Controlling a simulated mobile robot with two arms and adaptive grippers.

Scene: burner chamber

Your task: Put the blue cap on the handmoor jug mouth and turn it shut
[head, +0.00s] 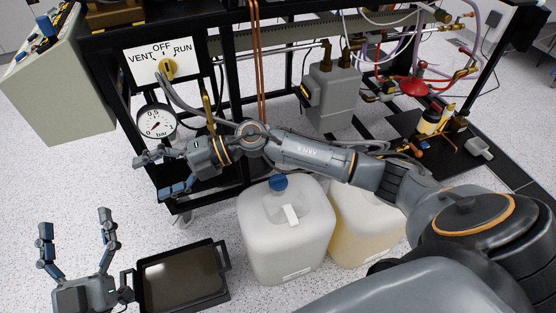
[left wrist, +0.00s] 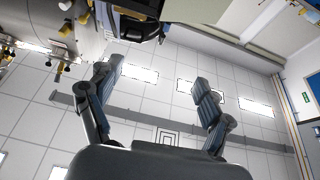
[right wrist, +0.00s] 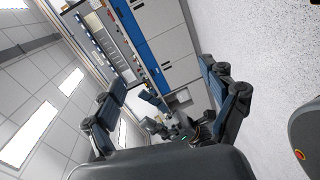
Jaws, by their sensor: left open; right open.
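A blue cap (head: 278,183) shows at the top of a large whitish jug (head: 285,243) on the floor in the head view. I cannot tell how firmly it is seated. A second, yellowish jug (head: 365,228) stands behind it to the right; its mouth is hidden by my right arm. Neither jug carries a name I can read. My right gripper (head: 158,173) is open and empty, left of the jugs and in front of the frame. My left gripper (head: 75,224) is open and empty at the lower left, fingers pointing up. Neither wrist view shows the cap or jugs.
A black tray (head: 222,246) lies right of my left gripper. A black frame carries a VENT/OFF/RUN knob (head: 167,68), a pressure gauge (head: 157,121) and a grey pump (head: 332,95). My right arm crosses above the jugs. Speckled floor is clear at the left.

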